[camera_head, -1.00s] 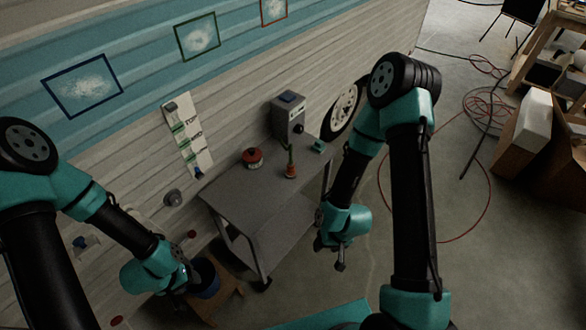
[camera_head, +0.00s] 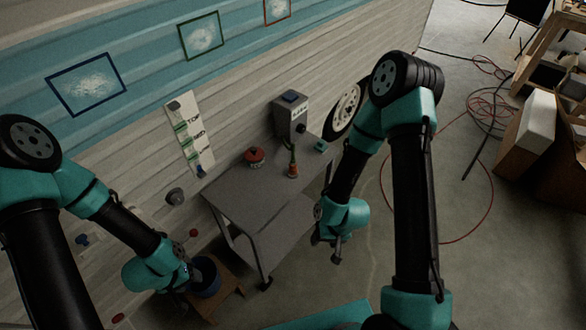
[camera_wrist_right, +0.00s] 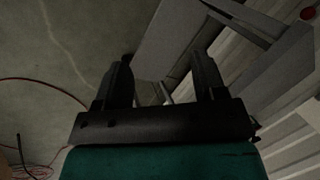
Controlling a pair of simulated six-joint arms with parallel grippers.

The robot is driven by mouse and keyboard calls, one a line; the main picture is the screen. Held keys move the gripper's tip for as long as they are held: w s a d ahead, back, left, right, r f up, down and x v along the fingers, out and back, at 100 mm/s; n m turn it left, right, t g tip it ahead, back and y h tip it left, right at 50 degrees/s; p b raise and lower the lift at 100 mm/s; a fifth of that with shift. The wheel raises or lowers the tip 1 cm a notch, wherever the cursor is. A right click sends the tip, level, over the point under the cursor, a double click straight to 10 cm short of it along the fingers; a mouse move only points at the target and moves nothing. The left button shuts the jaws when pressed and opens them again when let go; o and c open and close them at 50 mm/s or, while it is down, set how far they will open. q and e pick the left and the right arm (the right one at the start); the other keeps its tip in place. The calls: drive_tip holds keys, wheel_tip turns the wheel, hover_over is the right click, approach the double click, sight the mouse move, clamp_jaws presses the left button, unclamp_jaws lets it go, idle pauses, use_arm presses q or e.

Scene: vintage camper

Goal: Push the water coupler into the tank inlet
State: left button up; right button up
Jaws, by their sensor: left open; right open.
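No part in view can be told for certain as the water coupler or the tank inlet. A small blue fitting (camera_head: 82,239) is on the camper wall at the left, and a grey round fitting (camera_head: 174,197) sits on the wall left of the cart. My left gripper (camera_head: 187,284) is low on the left beside a dark blue bucket, below the grey fitting; its fingers are small and dark there. My right gripper (camera_head: 336,254) hangs right of the cart, apart from it. The right wrist view shows its two fingers (camera_wrist_right: 162,72) spread with nothing between them.
A grey cart (camera_head: 235,195) stands by the wall with a red-topped pot (camera_head: 254,157), an orange-and-green item (camera_head: 293,168) and a grey box (camera_head: 291,116). The bucket (camera_head: 212,284) stands on a wooden stool (camera_head: 230,291). A red hose (camera_head: 440,242) lies on the open floor.

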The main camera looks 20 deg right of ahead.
drive_tip(key=w+a+r+m, duration=0.2)
drive_tip(key=w, duration=0.8)
wheel_tip(320, 180, up, 19)
drive_tip(key=m+h, duration=0.4)
drive_tip(key=m, duration=0.5)
hover_over(292, 164)
drive_tip(key=shift+r+g, duration=0.1)
drive_tip(key=shift+g, duration=0.3)
wheel_tip(292, 164, down, 12)
drive_tip(key=shift+r, duration=0.25)
drive_tip(key=shift+f, duration=0.4)
drive_tip(key=shift+f, duration=0.1)
